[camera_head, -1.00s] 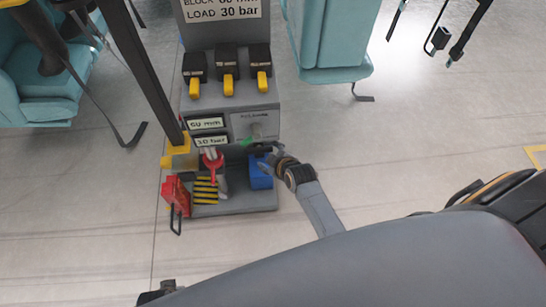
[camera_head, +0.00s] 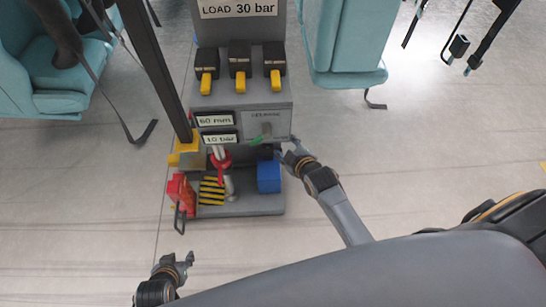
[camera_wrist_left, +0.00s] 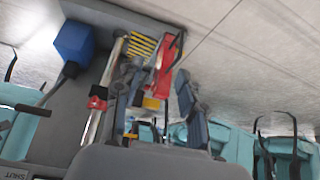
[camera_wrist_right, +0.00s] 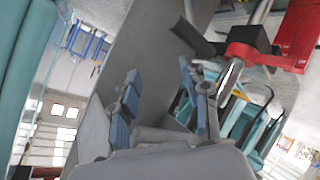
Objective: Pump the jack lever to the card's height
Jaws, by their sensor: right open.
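The card (camera_head: 238,8) reads LOAD 30 bar; its upper line is cut off now. Below it on the grey jack stand (camera_head: 262,100), the labels read 60 mm (camera_head: 215,120) and 10 bar (camera_head: 218,138). A release panel with a green-tipped handle (camera_head: 256,140) is beside them. A metal rod with a red collar (camera_head: 221,160) stands below; it also shows in the left wrist view (camera_wrist_left: 97,103). My right gripper (camera_head: 290,152) is open at the stand's right side, near the release handle. My left gripper (camera_head: 184,264) is open and empty, in front of the stand.
A long dark bar (camera_head: 152,70) rises from a yellow base (camera_head: 187,158). A red part (camera_head: 181,193), striped pad (camera_head: 211,191) and blue block (camera_head: 269,176) are on the stand's base. Yellow-tipped levers (camera_head: 239,72) line its top. Teal seats flank it; the front floor is clear.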

